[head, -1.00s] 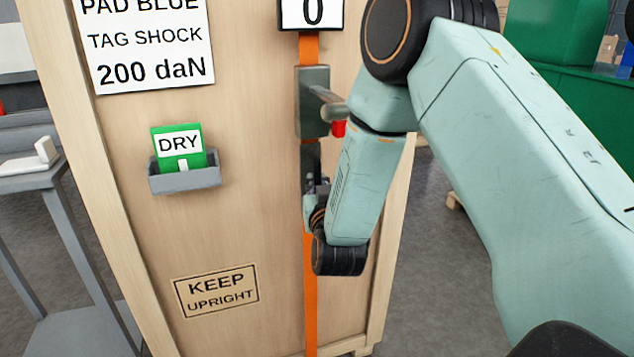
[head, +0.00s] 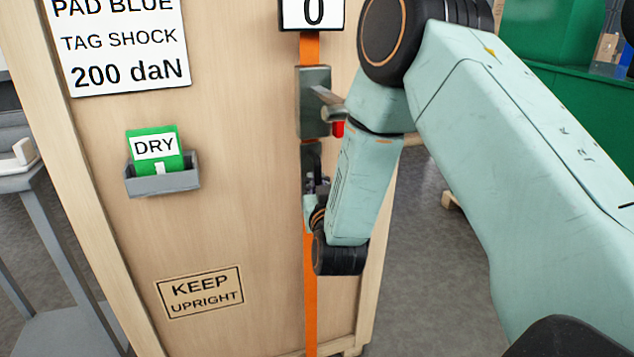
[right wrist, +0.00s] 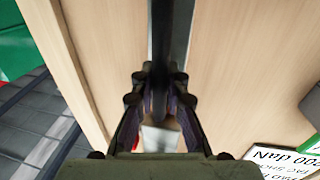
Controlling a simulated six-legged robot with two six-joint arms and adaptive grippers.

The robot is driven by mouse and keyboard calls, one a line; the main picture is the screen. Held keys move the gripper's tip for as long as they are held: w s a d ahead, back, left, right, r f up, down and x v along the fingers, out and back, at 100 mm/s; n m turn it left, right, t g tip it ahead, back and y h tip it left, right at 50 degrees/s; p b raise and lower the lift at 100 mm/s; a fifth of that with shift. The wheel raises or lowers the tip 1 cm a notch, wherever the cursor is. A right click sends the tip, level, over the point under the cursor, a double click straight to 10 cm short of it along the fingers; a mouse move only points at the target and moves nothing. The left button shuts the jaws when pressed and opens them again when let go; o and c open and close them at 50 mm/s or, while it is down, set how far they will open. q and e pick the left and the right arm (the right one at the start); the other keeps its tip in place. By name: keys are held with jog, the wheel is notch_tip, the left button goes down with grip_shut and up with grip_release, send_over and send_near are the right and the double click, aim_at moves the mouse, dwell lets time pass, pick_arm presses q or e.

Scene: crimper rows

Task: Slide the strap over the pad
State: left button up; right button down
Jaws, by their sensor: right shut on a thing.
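An orange strap (head: 311,290) runs upright down the face of a wooden crate (head: 235,230). A grey-green ratchet body (head: 313,88) with a metal lever and a red part sits on it, and a display reading 0 (head: 314,12) is above. My right gripper (head: 316,190) is at the dark part (head: 311,156) just below the ratchet and partly hidden by my wrist. In the right wrist view, its fingers (right wrist: 160,112) are closed around a dark upright piece (right wrist: 172,40). I see no blue pad in these views. My left gripper is out of view.
A sign (head: 120,45) reads PAD BLUE, TAG SHOCK, 200 daN. A green DRY card (head: 156,160) stands in a grey holder (head: 163,184). KEEP UPRIGHT (head: 200,291) is printed lower down. A grey stand (head: 55,250) is at left. Floor shows right of the crate.

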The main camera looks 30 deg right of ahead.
jog(key=shift+s+d+f, duration=0.15)
jog(key=shift+d, duration=0.1)
jog(key=c, duration=1.5)
grip_release()
jog(key=shift+s, duration=0.1)
jog(key=shift+o, duration=0.8)
jog(key=shift+a, duration=0.1)
jog(key=v, duration=1.1)
jog(key=shift+s+a, duration=0.25)
